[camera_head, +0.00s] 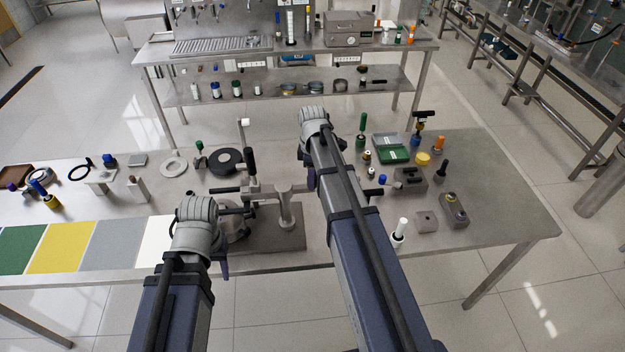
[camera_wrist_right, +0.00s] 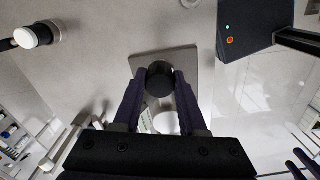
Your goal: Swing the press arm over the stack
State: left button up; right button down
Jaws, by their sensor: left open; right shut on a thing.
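The press stands on a grey base plate (camera_head: 292,240) with a metal column (camera_head: 285,205). Its horizontal arm (camera_head: 262,190) runs across near the column top, by an upright black handle (camera_head: 250,160). Round discs (camera_head: 236,222), apparently the stack, sit at the base's left, partly hidden by my left wrist. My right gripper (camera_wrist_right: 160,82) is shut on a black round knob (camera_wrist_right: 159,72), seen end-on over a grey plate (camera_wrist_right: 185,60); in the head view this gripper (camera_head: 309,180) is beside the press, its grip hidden. My left gripper (camera_head: 223,265) is open near the table's front edge, fingers mostly hidden.
A black disc (camera_head: 226,161) and a pale ring (camera_head: 173,164) lie behind the press. Coloured mats (camera_head: 62,246) lie front left. A green tray (camera_head: 391,148), a grey block (camera_head: 454,209) and a white-topped piece (camera_head: 401,228) stand right. The table's right corner is clear.

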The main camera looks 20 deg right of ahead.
jog(key=shift+w, duration=0.1)
dwell(0.3)
jog(key=shift+c, duration=2.3)
grip_release()
jog(key=shift+r, duration=0.1)
notch_tip(320, 180, up, 8)
jog(key=p, duration=0.8)
jog(key=shift+f, duration=0.25)
jog(key=s+a+f+m+h+b, duration=0.1)
jog(key=s+a+f+m+b, duration=0.7)
jog(key=s+a+f+b, duration=1)
jog(key=s+a+b, duration=0.1)
jog(key=s+a, duration=0.1)
jog(key=a, duration=0.1)
jog(key=shift+a+f, duration=0.2)
jog(key=shift+a, duration=0.1)
